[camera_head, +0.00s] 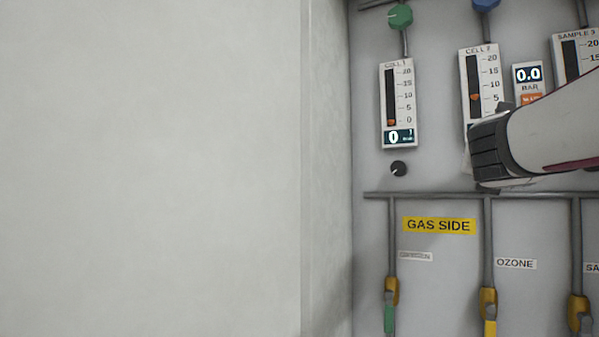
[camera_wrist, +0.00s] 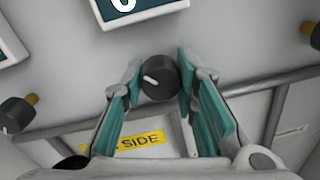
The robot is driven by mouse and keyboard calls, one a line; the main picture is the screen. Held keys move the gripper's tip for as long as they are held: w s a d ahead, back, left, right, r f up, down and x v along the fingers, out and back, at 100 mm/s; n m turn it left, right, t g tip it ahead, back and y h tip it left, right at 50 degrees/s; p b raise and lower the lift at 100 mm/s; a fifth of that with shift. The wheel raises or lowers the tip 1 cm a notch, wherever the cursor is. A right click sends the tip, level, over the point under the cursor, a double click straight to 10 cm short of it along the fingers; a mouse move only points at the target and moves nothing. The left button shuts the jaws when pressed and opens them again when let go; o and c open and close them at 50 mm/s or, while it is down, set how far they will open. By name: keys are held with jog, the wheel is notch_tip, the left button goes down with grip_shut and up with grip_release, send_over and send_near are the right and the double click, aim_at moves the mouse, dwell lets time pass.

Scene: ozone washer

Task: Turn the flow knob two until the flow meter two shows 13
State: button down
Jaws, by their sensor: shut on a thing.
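Flow knob two (camera_wrist: 161,80) is a small black dial with a white pointer line in the wrist view. The pointer leans to the upper left. My gripper (camera_wrist: 159,84) has one teal-padded finger on each side of the knob and is shut on it. Flow meter two, labelled CELL 2 (camera_head: 484,76), is in the head view; its orange marker sits near the 5 mark. My gripper (camera_head: 490,150) covers its digital display and the knob there. In the wrist view the lower part of a display digit (camera_wrist: 122,6) shows at the top, cut off.
Left of my gripper is the CELL 1 meter (camera_head: 398,103), reading 0, with its own black knob (camera_head: 399,169). A horizontal pipe (camera_head: 430,195) runs below the knobs, above the yellow GAS SIDE label (camera_head: 439,225). A BAR display (camera_head: 528,74) reads 0.0.

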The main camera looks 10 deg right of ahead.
jog(key=m+b, duration=0.2)
jog(key=m, duration=0.3)
jog(key=m+b, duration=0.2)
jog(key=m, duration=0.3)
jog(key=shift+w+b, duration=0.1)
jog(key=shift+b, duration=0.25)
jog(key=m+y+b, duration=0.1)
jog(key=m+b, duration=0.2)
jog(key=m, duration=0.2)
jog(key=m+b, duration=0.2)
jog(key=m, duration=0.3)
jog(key=shift+r+b, duration=0.1)
jog(key=shift+b, duration=0.25)
jog(key=c, duration=1.2)
grip_release()
jog(key=shift+c, duration=0.2)
jog(key=shift+r, duration=0.1)
